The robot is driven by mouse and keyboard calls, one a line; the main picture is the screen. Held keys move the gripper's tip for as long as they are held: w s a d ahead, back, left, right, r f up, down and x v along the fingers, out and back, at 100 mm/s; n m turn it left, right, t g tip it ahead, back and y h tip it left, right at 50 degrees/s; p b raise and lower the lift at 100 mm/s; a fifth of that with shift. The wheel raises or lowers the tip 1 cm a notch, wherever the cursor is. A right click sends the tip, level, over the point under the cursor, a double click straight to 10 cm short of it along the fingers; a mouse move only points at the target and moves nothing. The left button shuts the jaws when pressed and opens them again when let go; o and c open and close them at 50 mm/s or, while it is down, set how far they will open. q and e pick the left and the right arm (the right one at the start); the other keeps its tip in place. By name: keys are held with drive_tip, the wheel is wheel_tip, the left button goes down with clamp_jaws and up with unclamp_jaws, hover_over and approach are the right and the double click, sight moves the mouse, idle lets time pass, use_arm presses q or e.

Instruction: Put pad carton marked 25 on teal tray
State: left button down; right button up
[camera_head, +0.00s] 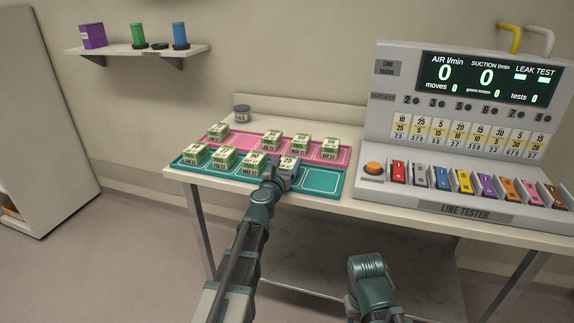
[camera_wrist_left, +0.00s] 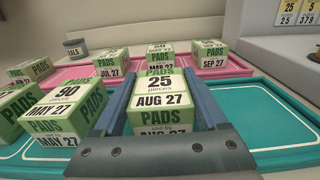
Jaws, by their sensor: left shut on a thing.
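The pad carton marked 25 (camera_wrist_left: 158,100), green and white with AUG 27 on it, stands upright between the two fingers of my left gripper (camera_wrist_left: 160,112). In the head view my left gripper (camera_head: 280,174) is shut on this carton (camera_head: 290,162) at the right end of the front row of cartons. The teal tray (camera_head: 322,181) lies along the table's front, its right part bare; it also shows in the left wrist view (camera_wrist_left: 262,125). I cannot tell whether the held carton touches the tray. My right arm shows at the bottom, but its jaws do not.
Several other pad cartons stand on the teal tray, left of the held one; one reads 90 (camera_wrist_left: 67,100). A pink tray (camera_head: 342,157) behind holds more cartons. A dark jar (camera_head: 242,114) stands at the back. The line tester (camera_head: 455,140) fills the table's right side.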

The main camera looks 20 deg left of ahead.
use_arm(q)
drive_tip(key=shift+f, duration=0.15)
unclamp_jaws()
drive_tip(key=shift+r, duration=0.2)
drive_tip(key=s, duration=1.2)
drive_tip(key=shift+a, duration=0.2)
